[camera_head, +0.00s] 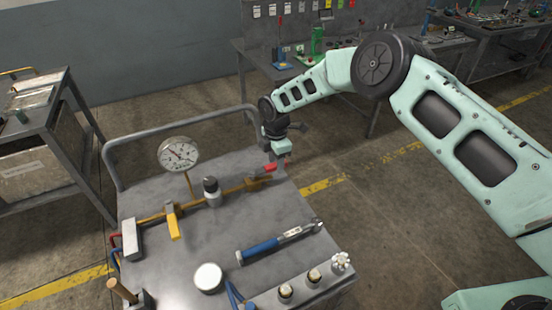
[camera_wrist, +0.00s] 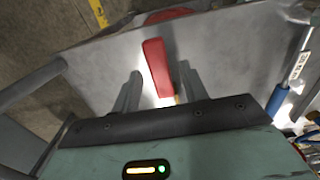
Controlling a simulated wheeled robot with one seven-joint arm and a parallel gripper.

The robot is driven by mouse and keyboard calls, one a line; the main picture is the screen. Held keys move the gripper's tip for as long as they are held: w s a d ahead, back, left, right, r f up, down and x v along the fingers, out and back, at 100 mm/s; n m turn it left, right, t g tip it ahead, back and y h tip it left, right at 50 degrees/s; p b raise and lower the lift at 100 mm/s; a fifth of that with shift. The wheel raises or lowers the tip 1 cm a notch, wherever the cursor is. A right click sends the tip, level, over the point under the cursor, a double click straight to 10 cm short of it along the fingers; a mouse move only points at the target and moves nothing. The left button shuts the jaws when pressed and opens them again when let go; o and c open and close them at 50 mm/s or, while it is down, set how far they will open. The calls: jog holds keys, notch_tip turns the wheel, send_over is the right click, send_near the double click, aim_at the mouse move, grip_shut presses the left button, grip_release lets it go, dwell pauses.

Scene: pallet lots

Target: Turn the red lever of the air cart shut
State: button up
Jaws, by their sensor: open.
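The red lever (camera_head: 269,168) sits at the right end of the brass pipe on the grey air cart (camera_head: 190,265), near the cart's far right edge. My gripper (camera_head: 279,158) is above that end of the cart, right at the lever, and partly covers it in the head view. In the wrist view the red lever (camera_wrist: 156,62) shows between the two spread fingers of my gripper (camera_wrist: 160,76), with space on both sides.
A pressure gauge (camera_head: 178,154), a yellow lever (camera_head: 173,222) and a black knob (camera_head: 211,190) stand along the pipe. A blue-handled torque wrench (camera_head: 278,242) lies on the cart top. The cart's tube handle (camera_head: 180,121) runs behind. A workbench stands beyond.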

jog(key=shift+f, duration=0.2)
grip_shut()
